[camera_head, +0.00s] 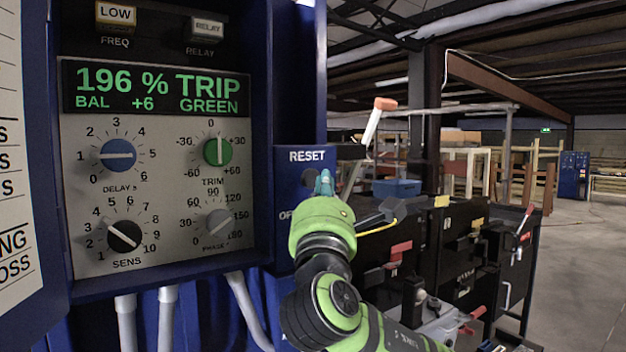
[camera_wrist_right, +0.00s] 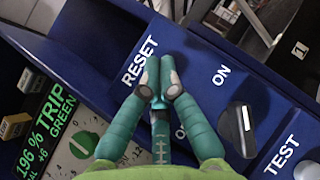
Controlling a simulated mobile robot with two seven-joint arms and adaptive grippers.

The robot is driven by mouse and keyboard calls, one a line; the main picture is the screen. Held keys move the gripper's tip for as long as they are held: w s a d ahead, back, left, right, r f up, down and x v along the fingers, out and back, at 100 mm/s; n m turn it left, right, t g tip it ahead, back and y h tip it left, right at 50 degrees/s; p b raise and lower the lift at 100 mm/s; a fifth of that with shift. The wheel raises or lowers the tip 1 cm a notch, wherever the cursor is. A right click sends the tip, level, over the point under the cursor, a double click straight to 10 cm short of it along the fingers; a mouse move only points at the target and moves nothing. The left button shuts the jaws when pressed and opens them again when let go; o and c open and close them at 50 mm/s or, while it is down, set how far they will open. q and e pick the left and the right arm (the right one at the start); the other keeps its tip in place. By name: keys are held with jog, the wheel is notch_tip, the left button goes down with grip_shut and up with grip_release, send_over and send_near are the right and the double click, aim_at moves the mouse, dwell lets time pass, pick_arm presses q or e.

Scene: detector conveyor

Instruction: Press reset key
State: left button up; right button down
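A blue control box stands at the left in the head view. The RESET label (camera_head: 307,156) is on its side panel, with a dark round reset key (camera_head: 309,178) just below it. My right gripper (camera_head: 325,182) is right at this key and partly covers it. In the right wrist view, the teal fingers of the right gripper (camera_wrist_right: 163,84) are together and empty, with tips beside the RESET label (camera_wrist_right: 139,60). There the key is hidden behind the fingers, so I cannot tell whether they touch it. My left gripper is not in view.
A dark OFF/ON switch (camera_wrist_right: 239,128) and a TEST label (camera_wrist_right: 281,155) lie further along the panel. The display (camera_head: 155,88) reads 196 % TRIP, BAL +6 GREEN, above several knobs. A black cabinet with levers (camera_head: 460,250) stands right of my arm.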

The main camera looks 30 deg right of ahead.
jog(key=shift+w, duration=0.15)
dwell(0.3)
jog(key=shift+w, duration=0.3)
jog(key=shift+w+a, duration=0.1)
jog(key=shift+w, duration=0.35)
dwell(0.6)
jog(key=shift+s, duration=0.85)
jog(key=s, duration=0.5)
jog(key=shift+d, duration=0.25)
dwell(0.9)
